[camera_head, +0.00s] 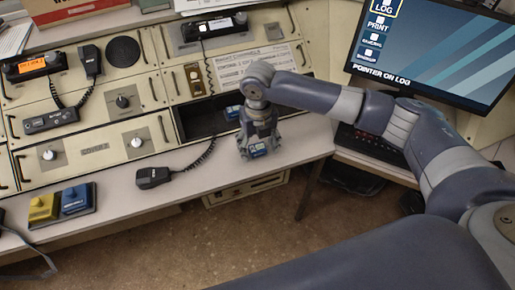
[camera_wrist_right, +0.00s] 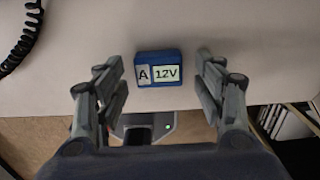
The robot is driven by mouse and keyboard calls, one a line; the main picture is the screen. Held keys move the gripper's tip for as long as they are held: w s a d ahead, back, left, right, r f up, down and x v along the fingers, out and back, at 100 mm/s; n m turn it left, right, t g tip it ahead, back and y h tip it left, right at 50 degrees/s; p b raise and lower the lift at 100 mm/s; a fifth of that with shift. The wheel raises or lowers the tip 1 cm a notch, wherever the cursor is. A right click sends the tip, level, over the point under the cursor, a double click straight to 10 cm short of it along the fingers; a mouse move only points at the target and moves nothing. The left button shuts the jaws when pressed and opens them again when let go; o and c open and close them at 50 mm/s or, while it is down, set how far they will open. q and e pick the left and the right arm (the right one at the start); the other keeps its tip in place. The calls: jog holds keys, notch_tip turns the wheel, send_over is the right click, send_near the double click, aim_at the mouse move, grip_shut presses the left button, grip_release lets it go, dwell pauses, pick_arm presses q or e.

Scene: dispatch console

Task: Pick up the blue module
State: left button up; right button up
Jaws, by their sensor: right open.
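A small blue module (camera_wrist_right: 160,68) with a white label reading "A 12V" sits on the pale console ledge near its front edge. In the head view the same blue module (camera_head: 258,149) is partly hidden by my right gripper (camera_head: 252,153). My right gripper is open above the module, with one finger on each side of it in the right wrist view. I see a gap between each finger and the module. Another small blue item (camera_head: 232,112) is in a dark recess of the console. My left gripper is not in view.
A black handset (camera_head: 153,177) with a coiled cord lies on the ledge to the left. A yellow block (camera_head: 43,207) and a blue block (camera_head: 77,199) stand farther left. A monitor (camera_head: 435,45) and a dark keyboard (camera_head: 372,141) are at the right. The ledge between handset and module is clear.

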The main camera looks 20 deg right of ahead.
jog(key=shift+c, duration=0.8)
jog(key=c, duration=1)
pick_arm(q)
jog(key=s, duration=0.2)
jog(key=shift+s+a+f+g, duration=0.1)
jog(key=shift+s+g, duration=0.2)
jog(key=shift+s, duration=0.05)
pick_arm(e)
jog(key=shift+c, duration=0.2)
